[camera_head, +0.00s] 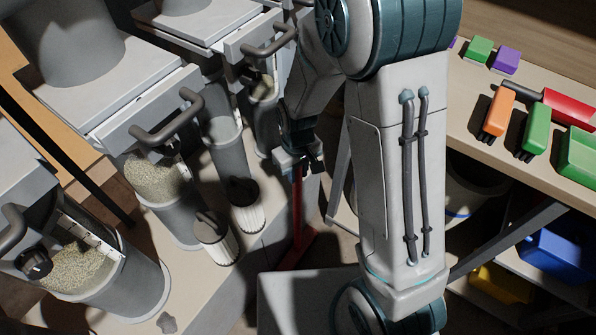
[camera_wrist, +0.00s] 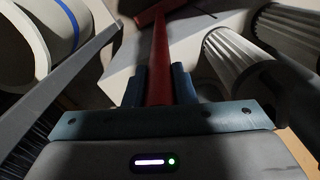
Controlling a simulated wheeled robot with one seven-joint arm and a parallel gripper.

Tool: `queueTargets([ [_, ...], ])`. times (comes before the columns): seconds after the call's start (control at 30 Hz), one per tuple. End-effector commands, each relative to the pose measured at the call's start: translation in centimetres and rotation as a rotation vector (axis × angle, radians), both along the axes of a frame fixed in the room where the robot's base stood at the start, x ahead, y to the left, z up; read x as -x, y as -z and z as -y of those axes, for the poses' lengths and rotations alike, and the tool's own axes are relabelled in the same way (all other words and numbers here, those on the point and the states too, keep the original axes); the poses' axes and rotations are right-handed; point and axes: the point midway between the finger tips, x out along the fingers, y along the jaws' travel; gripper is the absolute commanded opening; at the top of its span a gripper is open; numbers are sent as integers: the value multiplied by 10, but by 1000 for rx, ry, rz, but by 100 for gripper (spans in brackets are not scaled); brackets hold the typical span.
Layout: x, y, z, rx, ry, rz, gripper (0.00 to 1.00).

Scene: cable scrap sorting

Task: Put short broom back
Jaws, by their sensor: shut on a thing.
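My gripper (camera_head: 301,166) is shut on a red handle, which I take to be the short broom (camera_head: 298,212). The handle hangs down from my gripper beside the pale machine base, with a red lower part near the floor. In the wrist view my gripper (camera_wrist: 160,84) has a finger on each side of the red handle (camera_wrist: 160,50). The broom (camera_wrist: 158,16) runs away from me to a wider red end at the top. Its bristles do not show clearly, and I cannot tell whether it touches the floor.
Two white ribbed cylinders (camera_head: 246,207) and granule-filled containers (camera_head: 80,262) stand to the left.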

Motion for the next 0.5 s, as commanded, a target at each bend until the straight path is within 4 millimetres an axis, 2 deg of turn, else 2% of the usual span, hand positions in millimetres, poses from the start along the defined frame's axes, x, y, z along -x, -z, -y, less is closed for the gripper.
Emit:
queueTargets([
  [0.3, -1, 3, 0, -1, 0, 3, 3],
  [0.33, 0, 3, 0, -1, 0, 2, 26],
  [0.4, 0, 2, 0, -1, 0, 2, 45],
  [0.5, 0, 2, 0, -1, 0, 2, 45],
])
